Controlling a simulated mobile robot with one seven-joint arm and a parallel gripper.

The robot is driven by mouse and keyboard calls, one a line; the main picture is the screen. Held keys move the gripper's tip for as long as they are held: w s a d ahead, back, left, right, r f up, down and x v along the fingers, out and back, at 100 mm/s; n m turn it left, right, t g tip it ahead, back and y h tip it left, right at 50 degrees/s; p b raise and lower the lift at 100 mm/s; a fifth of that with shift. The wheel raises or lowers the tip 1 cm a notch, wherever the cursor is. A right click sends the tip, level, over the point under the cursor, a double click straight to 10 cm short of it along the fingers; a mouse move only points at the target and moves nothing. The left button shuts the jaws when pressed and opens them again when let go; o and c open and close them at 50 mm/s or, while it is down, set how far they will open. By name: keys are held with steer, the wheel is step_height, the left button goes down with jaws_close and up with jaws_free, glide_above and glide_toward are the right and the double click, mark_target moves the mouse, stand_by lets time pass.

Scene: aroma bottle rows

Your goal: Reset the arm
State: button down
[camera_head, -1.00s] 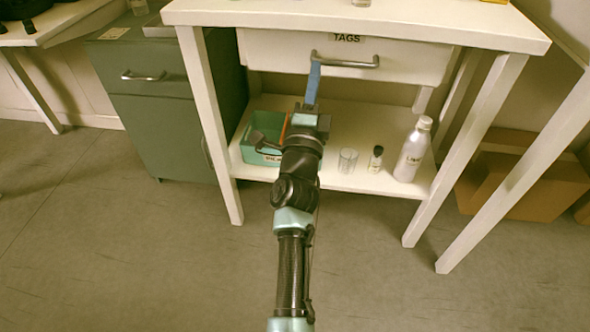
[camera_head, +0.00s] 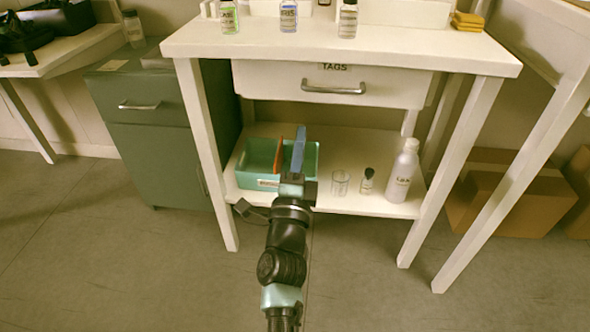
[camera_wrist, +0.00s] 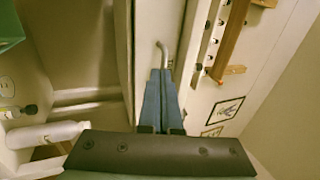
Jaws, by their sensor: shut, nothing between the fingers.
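My gripper (camera_head: 302,132) is in front of the white table, with its blue fingers pointing up toward the drawer. The fingers are shut together with nothing between them. They also show in the wrist view (camera_wrist: 161,74), close below the drawer's metal handle in the picture. The white drawer labelled TAGS (camera_head: 270,82) looks shut, and its handle (camera_head: 333,88) is free of my fingers in the head view. My arm reaches up from the bottom of the head view.
On the lower shelf are a teal bin (camera_head: 260,160) with an orange divider, a clear glass (camera_head: 340,183), a small dark-capped bottle (camera_head: 367,181) and a large white bottle (camera_head: 403,171). Several bottles stand on the tabletop (camera_head: 430,50). A grey-green cabinet (camera_head: 150,150) is left, cardboard boxes (camera_head: 505,205) right.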

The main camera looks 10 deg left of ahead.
steer(key=v, duration=0.6)
steer(key=s+r+n+t+y+p, duration=0.1)
steer(key=s+r+n+y+p, duration=0.35)
steer(key=r, duration=1.05)
steer(key=w+r+n+t+p, duration=0.15)
steer(key=r+n, duration=0.55)
steer(key=r, duration=0.8)
steer(key=s+d+r+n+t+h+p, duration=0.1)
steer(key=s+d+r+n+h+p, duration=0.15)
steer(key=s+r, duration=0.7)
steer(key=s+d+r+n+t+h+p, duration=0.15)
steer(key=s+d+r+n, duration=0.35)
steer(key=r, duration=0.7)
step_height(320, 180, up, 37)
steer(key=a+p, duration=0.2)
steer(key=p, duration=3.5)
steer(key=shift+s+a+r+m, duration=0.25)
steer(key=shift+m, duration=0.15)
